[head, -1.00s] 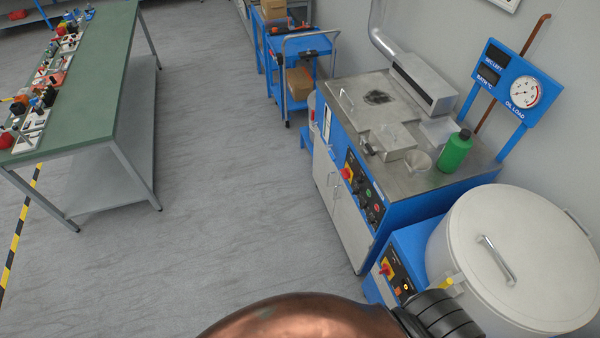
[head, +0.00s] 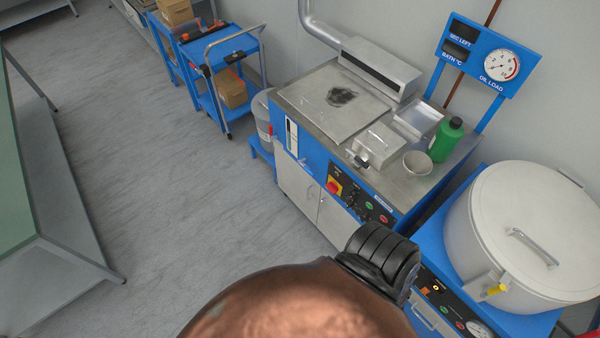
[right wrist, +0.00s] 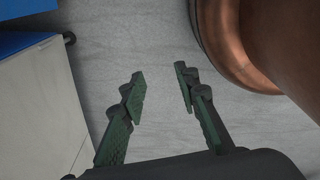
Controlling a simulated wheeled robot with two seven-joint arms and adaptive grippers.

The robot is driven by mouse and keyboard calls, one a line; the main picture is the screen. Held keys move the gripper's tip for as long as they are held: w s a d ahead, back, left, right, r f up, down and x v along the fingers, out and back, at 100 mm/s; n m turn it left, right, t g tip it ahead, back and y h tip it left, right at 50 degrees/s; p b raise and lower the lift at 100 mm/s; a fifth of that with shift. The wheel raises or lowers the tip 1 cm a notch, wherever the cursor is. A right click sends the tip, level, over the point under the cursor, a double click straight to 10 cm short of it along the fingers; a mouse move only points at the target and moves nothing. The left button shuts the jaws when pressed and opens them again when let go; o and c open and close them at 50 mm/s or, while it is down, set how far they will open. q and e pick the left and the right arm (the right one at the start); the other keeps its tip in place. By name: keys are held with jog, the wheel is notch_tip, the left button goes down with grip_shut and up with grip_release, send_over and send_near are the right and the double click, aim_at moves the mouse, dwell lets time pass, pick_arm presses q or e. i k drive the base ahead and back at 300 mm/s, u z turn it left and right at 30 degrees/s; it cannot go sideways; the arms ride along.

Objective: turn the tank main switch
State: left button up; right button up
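A similar switch on the neighbouring drum unit is mostly hidden behind my arm. My right gripper (right wrist: 160,92) shows in the right wrist view, with its fingers apart and nothing between them. It is above the grey floor, beside a white and blue cabinet (right wrist: 40,100). The gripper itself is not visible in the head view. My left gripper is in neither view.
A large white lidded drum (head: 490,225) stands right of the tank. A green bottle (head: 446,140) and a bowl (head: 417,163) rest on the tank top. A blue trolley (head: 220,85) stands behind. A green-topped bench (head: 15,190) is at left, with open floor between.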

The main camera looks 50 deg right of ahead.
aim_at(331, 186)
jog(key=i, duration=2.35)
jog(key=z, duration=2.8)
